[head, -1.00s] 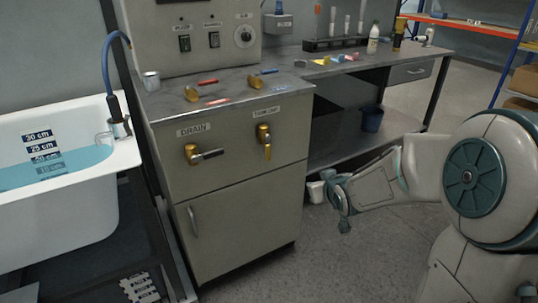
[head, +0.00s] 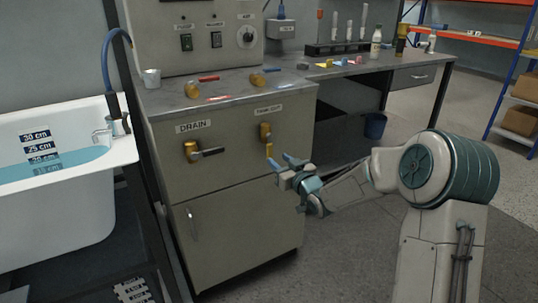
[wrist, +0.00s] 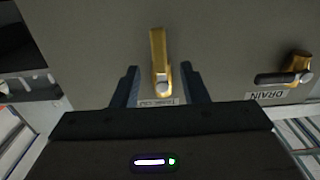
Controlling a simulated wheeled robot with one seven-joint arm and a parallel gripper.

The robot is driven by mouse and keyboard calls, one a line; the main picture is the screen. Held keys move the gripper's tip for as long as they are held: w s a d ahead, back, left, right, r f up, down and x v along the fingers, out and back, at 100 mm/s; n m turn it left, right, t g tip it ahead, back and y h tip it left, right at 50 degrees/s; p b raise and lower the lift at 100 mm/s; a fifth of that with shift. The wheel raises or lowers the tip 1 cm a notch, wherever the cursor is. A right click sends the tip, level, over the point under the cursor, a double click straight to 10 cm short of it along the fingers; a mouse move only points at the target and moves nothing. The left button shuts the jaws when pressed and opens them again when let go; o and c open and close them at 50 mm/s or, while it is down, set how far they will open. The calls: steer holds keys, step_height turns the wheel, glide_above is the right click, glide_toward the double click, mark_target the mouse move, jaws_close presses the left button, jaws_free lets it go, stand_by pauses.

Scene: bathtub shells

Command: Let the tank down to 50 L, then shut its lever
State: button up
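The TANK OUT lever (head: 265,135) is a brass valve on the cabinet front with its handle pointing straight down. In the wrist view, which is upside down, the lever (wrist: 159,55) shows between my two dark fingertips, with room on both sides. My gripper (head: 282,163) is open and empty, just below and right of the lever in the head view. The DRAIN lever (head: 192,151) is left of it, its black handle out to the right; it also shows in the wrist view (wrist: 298,69).
A white tub (head: 60,190) with blue water and a centimetre scale (head: 40,150) stands at the left. Grey floor (head: 345,235) is open at the right.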

mark_target(271, 152)
steer(key=b+x, duration=0.1)
steer(key=x, duration=0.6)
jaws_close()
